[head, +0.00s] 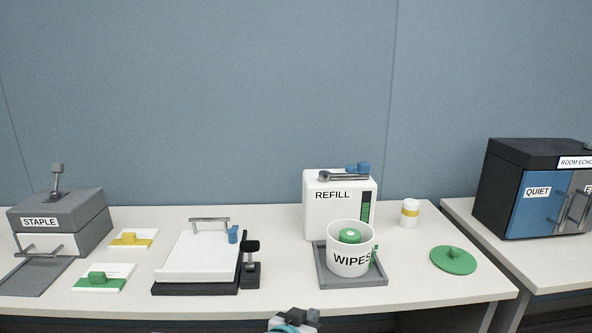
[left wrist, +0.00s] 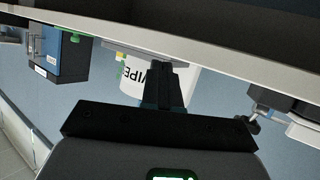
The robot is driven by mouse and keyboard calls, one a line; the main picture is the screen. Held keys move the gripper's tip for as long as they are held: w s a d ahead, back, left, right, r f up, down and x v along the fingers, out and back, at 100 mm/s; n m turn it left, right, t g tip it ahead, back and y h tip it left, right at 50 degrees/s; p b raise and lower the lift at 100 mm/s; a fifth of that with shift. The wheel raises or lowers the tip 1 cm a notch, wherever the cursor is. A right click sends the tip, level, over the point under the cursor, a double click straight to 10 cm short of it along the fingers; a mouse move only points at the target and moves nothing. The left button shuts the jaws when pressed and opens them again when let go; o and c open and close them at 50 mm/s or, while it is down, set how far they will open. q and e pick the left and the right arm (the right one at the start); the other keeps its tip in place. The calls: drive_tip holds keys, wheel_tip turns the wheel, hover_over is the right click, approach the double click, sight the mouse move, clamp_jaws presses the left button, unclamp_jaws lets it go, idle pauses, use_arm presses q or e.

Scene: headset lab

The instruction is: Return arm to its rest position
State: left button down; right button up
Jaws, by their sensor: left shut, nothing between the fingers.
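My left gripper (head: 294,320) shows at the bottom edge of the head view, in front of and below the white table's (head: 270,302) front edge. Only its top part is in the picture. In the left wrist view the left gripper (left wrist: 168,72) has its dark fingers together with nothing between them. There it points toward the white WIPES tub (left wrist: 133,75), apart from it, with the picture turned upside down. The right gripper is in neither view.
The WIPES tub (head: 348,262) stands on a grey tray (head: 318,268) before the white REFILL box (head: 318,215). A green lid (head: 453,260) and white cup (head: 410,214) lie right. A STAPLE unit (head: 80,218), cards and a white press (head: 198,258) stand left. A QUIET cabinet (head: 520,205) stands far right.

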use_arm(q)
drive_tip(key=s+a+f+n+g+y, duration=0.1)
drive_tip(key=s+a+f+g, duration=0.1)
drive_tip(key=s+a+f, duration=0.45)
drive_tip(key=s+a+f+n+g+y, duration=0.1)
drive_tip(key=a+f, duration=0.2)
drive_tip(key=f, duration=0.6)
drive_tip(key=s+a+f+n+g+y, duration=0.1)
drive_tip(key=s+a+f+n+g, duration=0.1)
drive_tip(key=s+a+f, duration=0.4)
drive_tip(key=s+f+n+g, duration=0.1)
drive_tip(key=s+f+g, duration=0.25)
drive_tip(key=s, duration=0.65)
drive_tip(key=s+f+n+g, duration=0.1)
drive_tip(key=s+f+g, duration=0.25)
drive_tip(key=s, duration=0.65)
wheel_tip(320, 180, up, 11)
drive_tip(key=p, duration=1.2)
drive_tip(key=shift+w+d+r+t, duration=0.15)
drive_tip(key=shift+w+t, duration=0.1)
drive_tip(key=shift+t, duration=0.05)
